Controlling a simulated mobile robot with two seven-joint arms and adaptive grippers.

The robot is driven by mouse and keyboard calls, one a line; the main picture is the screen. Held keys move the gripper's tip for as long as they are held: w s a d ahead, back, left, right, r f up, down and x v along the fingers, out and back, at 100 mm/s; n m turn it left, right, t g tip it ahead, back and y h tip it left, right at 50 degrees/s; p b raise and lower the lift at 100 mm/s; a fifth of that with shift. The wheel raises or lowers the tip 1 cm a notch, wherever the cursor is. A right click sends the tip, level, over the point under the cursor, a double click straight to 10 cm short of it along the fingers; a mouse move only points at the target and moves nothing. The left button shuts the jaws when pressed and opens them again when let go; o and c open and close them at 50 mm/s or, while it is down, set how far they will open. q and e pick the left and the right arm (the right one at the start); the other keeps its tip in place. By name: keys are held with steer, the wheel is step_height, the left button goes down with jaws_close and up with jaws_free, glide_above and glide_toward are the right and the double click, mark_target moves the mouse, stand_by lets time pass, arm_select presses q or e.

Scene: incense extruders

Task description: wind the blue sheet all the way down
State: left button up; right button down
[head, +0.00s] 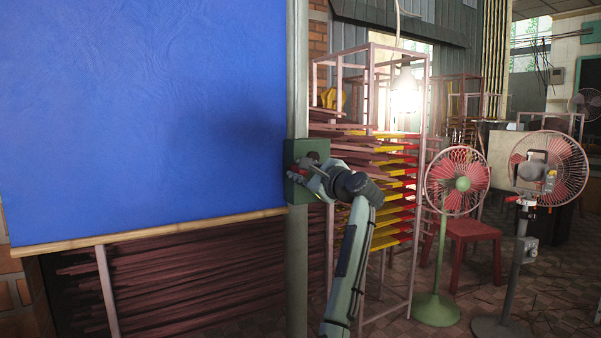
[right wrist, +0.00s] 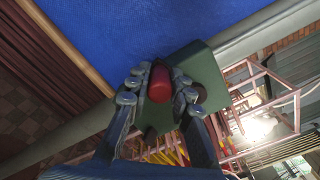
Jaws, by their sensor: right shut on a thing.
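The blue sheet (head: 150,110) hangs at the left in the head view, with a wooden bar (head: 150,232) along its lower edge. Dark bundles of sticks show below the bar. A green box (head: 296,190) is fixed to the grey post at the sheet's right edge. My right gripper (head: 312,172) is at the front of this box. In the right wrist view its fingers are shut around a red knob (right wrist: 159,84) in front of the green box (right wrist: 200,75). The blue sheet (right wrist: 190,25) fills the top there. My left gripper is not in view.
The grey post (head: 297,265) stands right of the sheet. A rack (head: 428,130) of red and yellow sticks is close behind my right arm. A green fan (head: 458,184), another fan (head: 549,168) and a red stool (head: 472,229) stand further right.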

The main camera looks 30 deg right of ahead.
steer(key=c, duration=1.3)
jaws_free()
steer(key=s, duration=1.2)
steer(key=shift+d, duration=0.2)
